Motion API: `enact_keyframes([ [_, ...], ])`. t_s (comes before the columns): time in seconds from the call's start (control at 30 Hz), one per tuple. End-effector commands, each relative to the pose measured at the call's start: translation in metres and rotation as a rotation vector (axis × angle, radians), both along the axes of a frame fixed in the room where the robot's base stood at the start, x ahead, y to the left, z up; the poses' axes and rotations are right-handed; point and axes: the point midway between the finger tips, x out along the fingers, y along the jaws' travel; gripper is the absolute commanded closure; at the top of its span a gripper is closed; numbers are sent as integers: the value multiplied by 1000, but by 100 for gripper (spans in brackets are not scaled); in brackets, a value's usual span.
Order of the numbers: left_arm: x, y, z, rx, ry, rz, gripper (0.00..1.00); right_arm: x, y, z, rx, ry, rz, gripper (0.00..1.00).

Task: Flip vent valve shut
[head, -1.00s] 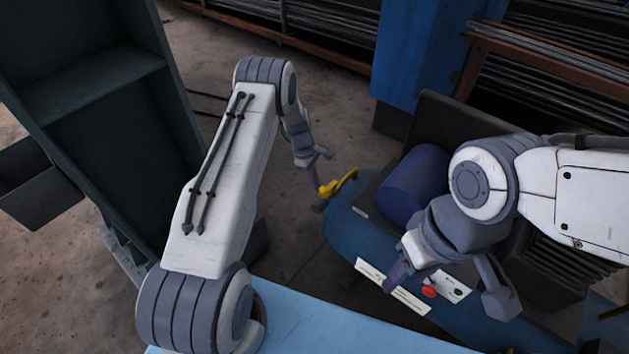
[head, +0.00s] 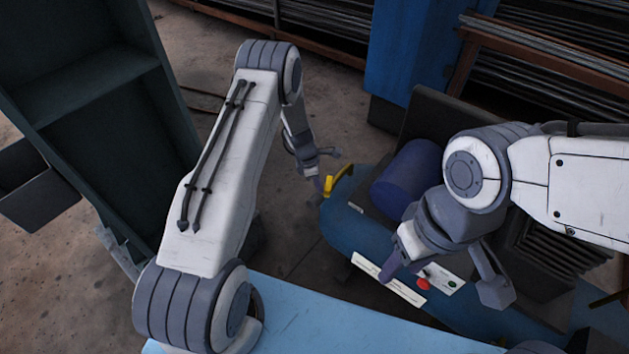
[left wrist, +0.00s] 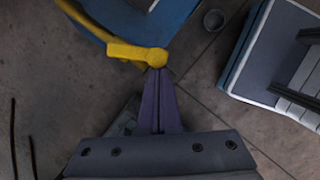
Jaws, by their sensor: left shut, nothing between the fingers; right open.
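The vent valve appears to be the yellow lever (head: 338,180) at the left end of the blue machine. The lever also shows in the left wrist view (left wrist: 130,52), where it ends in a round yellow knob. My left gripper (head: 319,184) is shut and empty beside the lever. In the left wrist view its closed purple fingertips (left wrist: 158,75) are right at the knob; I cannot tell whether they touch it. My right gripper (head: 442,283) is open and empty above the machine's front panel.
A dark blue drum (head: 405,180) sits on the blue machine (head: 350,228). Its front has white labels, a red button (head: 422,284) and a green button (head: 452,284). A dark shelf frame (head: 100,100) stands at the left. Bare floor lies between.

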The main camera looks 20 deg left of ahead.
Motion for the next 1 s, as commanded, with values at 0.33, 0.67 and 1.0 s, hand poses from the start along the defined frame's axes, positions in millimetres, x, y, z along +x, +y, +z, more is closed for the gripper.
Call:
enact_keyframes([
  [0.33,-1,-25,2,1,1,327,100,0,0,14,0,0,0,50],
  [0.67,2,-48,4,0,0,636,100,0,0,37,0,0,0,50],
  [1.0,5,-64,2,0,-1,754,100,0,0,53,0,0,0,50],
])
